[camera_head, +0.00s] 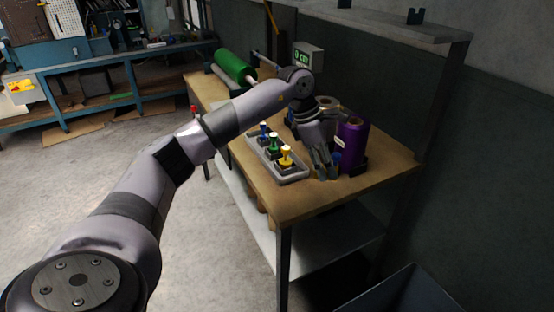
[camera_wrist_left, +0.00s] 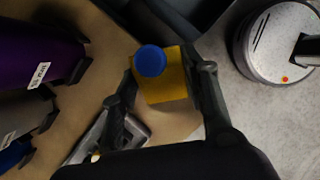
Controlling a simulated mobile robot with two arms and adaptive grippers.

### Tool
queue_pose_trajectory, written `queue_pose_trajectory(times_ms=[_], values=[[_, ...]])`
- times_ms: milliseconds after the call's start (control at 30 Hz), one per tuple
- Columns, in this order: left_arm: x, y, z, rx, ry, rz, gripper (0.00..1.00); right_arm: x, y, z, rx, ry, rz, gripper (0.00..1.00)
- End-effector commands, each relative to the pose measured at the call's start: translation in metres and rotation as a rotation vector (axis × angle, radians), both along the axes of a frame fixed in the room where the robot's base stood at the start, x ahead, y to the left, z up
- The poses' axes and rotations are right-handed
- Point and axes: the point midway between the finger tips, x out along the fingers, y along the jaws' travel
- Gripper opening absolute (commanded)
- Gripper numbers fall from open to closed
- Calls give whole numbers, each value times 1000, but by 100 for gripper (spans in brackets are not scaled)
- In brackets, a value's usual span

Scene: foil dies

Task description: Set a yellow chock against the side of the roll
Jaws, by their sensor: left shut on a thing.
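My left gripper (camera_head: 325,174) is shut on a yellow block with a round blue knob, near the front right of the bench. In the left wrist view the yellow block (camera_wrist_left: 166,89) sits between the two fingers (camera_wrist_left: 165,95), with its blue knob (camera_wrist_left: 151,61) on top. I cannot tell whether the block touches the bench. A green roll (camera_head: 234,65) lies on its side at the bench's far end, well away from my gripper. A purple roll (camera_head: 352,140) stands upright just right of my gripper, and also shows in the left wrist view (camera_wrist_left: 38,52).
A grey tray (camera_head: 293,179) on the bench (camera_head: 300,207) holds several pieces with blue, green and yellow knobs. A small display (camera_head: 307,56) reads "0 cm". A grey wall panel (camera_head: 385,85) stands behind the bench. Bare bench top lies at the front edge.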

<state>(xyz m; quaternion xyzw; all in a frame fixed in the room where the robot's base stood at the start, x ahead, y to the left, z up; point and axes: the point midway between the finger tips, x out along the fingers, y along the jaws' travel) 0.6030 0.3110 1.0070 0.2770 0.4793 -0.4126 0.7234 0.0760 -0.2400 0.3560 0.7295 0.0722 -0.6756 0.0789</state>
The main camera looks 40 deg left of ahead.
Motion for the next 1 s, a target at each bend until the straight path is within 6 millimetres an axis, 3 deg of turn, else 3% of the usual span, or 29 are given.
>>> queue_pose_trajectory(times_ms=[33,200,400,533,1000], values=[[10,10,20,-1,-6,119,12,1,-1,2,-2,-1,0,40],[29,38,62,-2,-3,453,12,5,-2,5,-2,-7,1,40],[36,55,79,-1,3,635,12,14,0,7,1,-21,1,40],[36,56,59,1,9,654,12,14,2,9,4,-22,0,40],[36,55,-57,0,7,650,12,12,10,25,13,-19,1,40]])
